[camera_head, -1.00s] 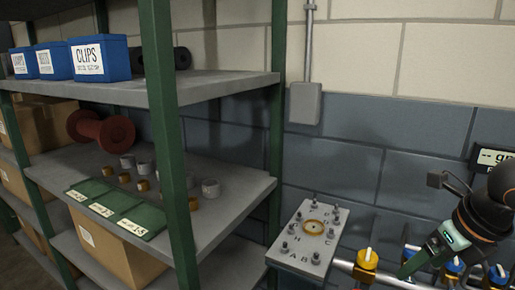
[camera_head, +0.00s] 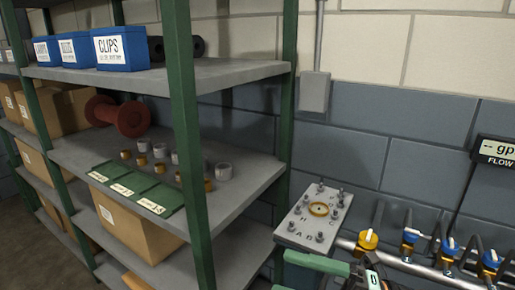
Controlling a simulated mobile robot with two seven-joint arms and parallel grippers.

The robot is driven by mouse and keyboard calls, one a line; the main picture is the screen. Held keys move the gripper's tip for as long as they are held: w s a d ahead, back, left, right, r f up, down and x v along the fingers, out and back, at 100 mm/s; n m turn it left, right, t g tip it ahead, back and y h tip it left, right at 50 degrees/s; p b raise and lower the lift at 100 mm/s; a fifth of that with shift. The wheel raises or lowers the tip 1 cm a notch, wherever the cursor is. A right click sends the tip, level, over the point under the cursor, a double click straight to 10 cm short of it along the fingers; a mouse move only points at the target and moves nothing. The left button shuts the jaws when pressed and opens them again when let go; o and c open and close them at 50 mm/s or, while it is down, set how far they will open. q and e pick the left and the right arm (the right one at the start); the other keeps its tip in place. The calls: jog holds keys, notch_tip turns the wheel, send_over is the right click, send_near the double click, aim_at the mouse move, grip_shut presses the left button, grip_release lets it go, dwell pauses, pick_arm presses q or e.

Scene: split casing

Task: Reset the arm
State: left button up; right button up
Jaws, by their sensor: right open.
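My right gripper (camera_head: 288,272) shows at the bottom edge, right of centre. Its green fingers point left and are apart, with nothing seen between them. Part of the gripper and most of the arm are cut off by the frame. It is in front of and below the grey casing plate (camera_head: 293,229), which carries several upright studs and a brass ring (camera_head: 318,209) around a hole. I cannot tell how far apart the gripper and plate are. My left gripper is not in view.
A green-posted shelf rack (camera_head: 245,178) stands left, holding blue bins (camera_head: 122,48), a red spool (camera_head: 117,115), small rings and green mats (camera_head: 160,198). A pipe with valves, one with a yellow knob (camera_head: 367,240), runs along the wall at right. A flow sign (camera_head: 495,151) hangs above.

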jog(key=w+d+f+m+t+h+p, duration=0.15)
jog(key=d+f+m+t+h, duration=0.4)
jog(key=m, duration=0.55)
jog(key=w+d+f+m+t+h, duration=0.25)
jog(key=f+m+t+h, duration=0.4)
jog(key=f+m, duration=0.4)
jog(key=s+d+f+m+g+h, duration=0.2)
jog(key=s+f+m+g+h, duration=0.3)
jog(key=s+f, duration=1)
notch_tip(320, 180, down, 4)
jog(key=m+g+p, duration=0.1)
jog(key=m+g, duration=0.1)
jog(key=m, duration=0.2)
jog(key=shift+s+d+f, duration=0.2)
jog(key=shift+s+d, duration=0.15)
jog(key=shift+s, duration=0.05)
jog(key=shift+m, duration=0.25)
